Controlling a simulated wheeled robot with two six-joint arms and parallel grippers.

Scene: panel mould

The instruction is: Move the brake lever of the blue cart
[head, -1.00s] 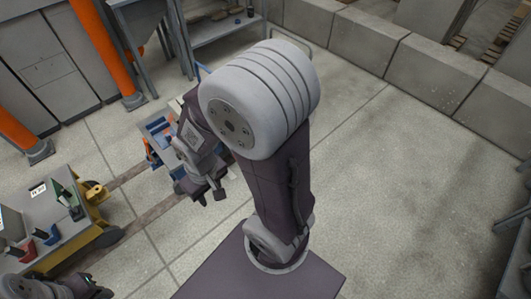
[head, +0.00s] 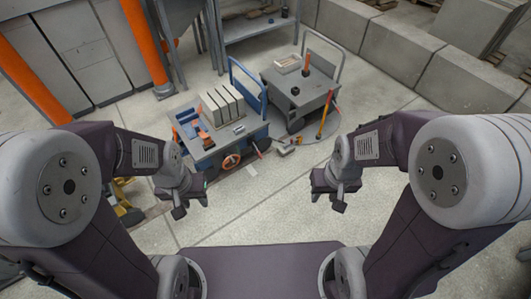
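The blue cart (head: 258,134) stands left of centre in the head view, with a blue push handle (head: 248,78) at its back. A small red lever-like part (head: 257,149) shows low on its near right side; I cannot tell whether it is the brake lever. My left gripper (head: 191,206) is open and empty, in front of the cart's near left part and apart from it in the picture. My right gripper (head: 328,201) is open and empty, to the right of the cart over the floor.
A grey cart (head: 296,100) stands close behind right. A yellow and red pole (head: 325,115) stands beside it. An orange ring (head: 231,161) is at the blue cart's near side. Grey blocks (head: 204,108) sit on its top. The floor in front is clear.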

